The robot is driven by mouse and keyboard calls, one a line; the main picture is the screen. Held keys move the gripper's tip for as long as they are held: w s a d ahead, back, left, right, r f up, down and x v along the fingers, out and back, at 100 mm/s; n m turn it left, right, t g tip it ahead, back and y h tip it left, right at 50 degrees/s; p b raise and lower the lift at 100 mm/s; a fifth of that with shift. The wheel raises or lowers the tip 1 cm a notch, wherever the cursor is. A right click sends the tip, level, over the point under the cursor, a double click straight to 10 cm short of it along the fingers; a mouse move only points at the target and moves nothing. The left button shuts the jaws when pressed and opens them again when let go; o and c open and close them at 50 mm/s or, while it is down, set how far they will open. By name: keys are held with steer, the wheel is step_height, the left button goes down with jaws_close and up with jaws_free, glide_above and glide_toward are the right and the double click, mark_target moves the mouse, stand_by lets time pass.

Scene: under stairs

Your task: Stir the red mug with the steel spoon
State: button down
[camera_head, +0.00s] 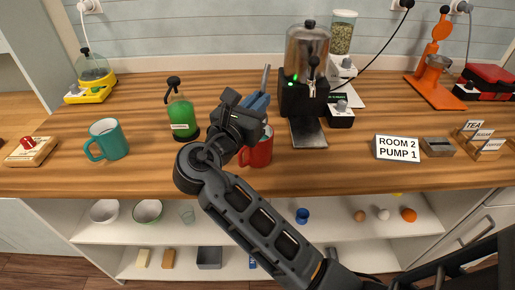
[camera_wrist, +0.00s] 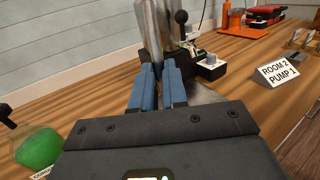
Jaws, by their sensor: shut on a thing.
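The red mug (camera_head: 260,152) stands upright on the wooden counter in the head view, partly hidden behind my gripper and arm. My gripper (camera_head: 258,101) is above the mug, its blue fingers shut on the steel spoon (camera_head: 266,76). A grey end of the spoon sticks up past the fingers. The lower part of the spoon is hidden, so I cannot tell whether it is inside the mug. In the wrist view the blue fingers (camera_wrist: 158,82) are close together, with a grey upright strip between them. The mug does not show there.
A drink dispenser (camera_head: 304,95) stands close behind the gripper. A green bottle (camera_head: 182,118) and a teal mug (camera_head: 108,140) stand to the left. A "ROOM 2 PUMP 1" sign (camera_head: 397,148) is on the right.

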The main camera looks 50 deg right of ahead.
mark_target(262, 81)
stand_by(0.3)
steer(key=shift+r, duration=2.05)
steer(key=shift+w+f+b, duration=0.1)
steer(key=shift+f+b, duration=0.05)
steer(key=shift+b, duration=0.4)
